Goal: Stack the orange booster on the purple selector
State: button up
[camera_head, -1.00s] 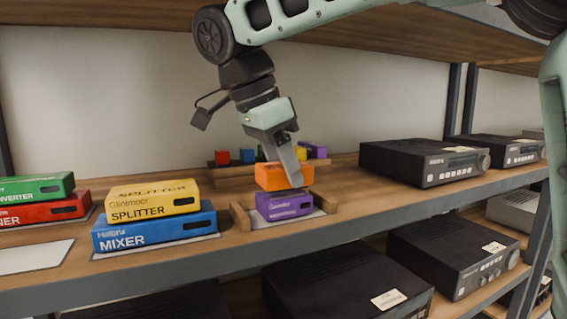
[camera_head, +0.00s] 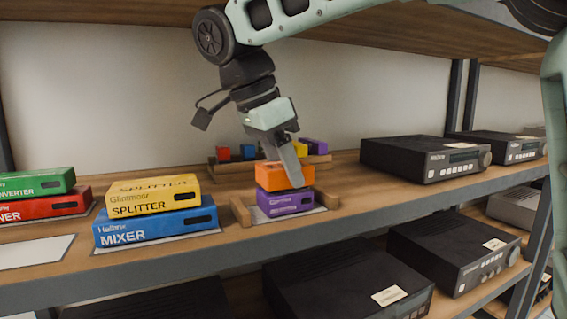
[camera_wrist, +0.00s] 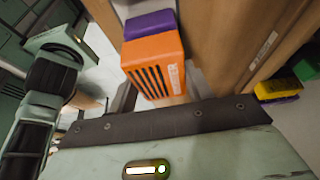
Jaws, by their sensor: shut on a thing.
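The orange booster (camera_head: 271,176) is on top of the purple selector (camera_head: 286,205) in the head view, with no clear gap between them. The selector lies flat on a pale mat (camera_head: 305,217) between wooden side pieces. My gripper (camera_head: 296,180) comes down from above and is shut on the orange booster. In the wrist view the booster (camera_wrist: 154,64) is close to my gripper, and the purple selector (camera_wrist: 150,24) shows past it. The gripper covers part of the booster in the head view.
A yellow splitter (camera_head: 153,195) on a blue mixer (camera_head: 155,228) stands to the left. Green and red boxes (camera_head: 40,200) stand farther left. A wooden rack (camera_head: 235,170) with small coloured blocks is behind. Black units (camera_head: 420,162) are to the right. An upper shelf (camera_head: 400,40) hangs overhead.

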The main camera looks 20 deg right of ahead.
jog(key=shift+f, duration=0.15)
jog(key=o, duration=1.1)
jog(key=p+v, duration=0.2)
jog(key=v, duration=0.2)
jog(key=shift+a+r, duration=0.15)
jog(key=shift+r, duration=0.25)
jog(key=a+p, duration=0.2)
jog(key=a, duration=1)
jog(key=shift+a, duration=0.1)
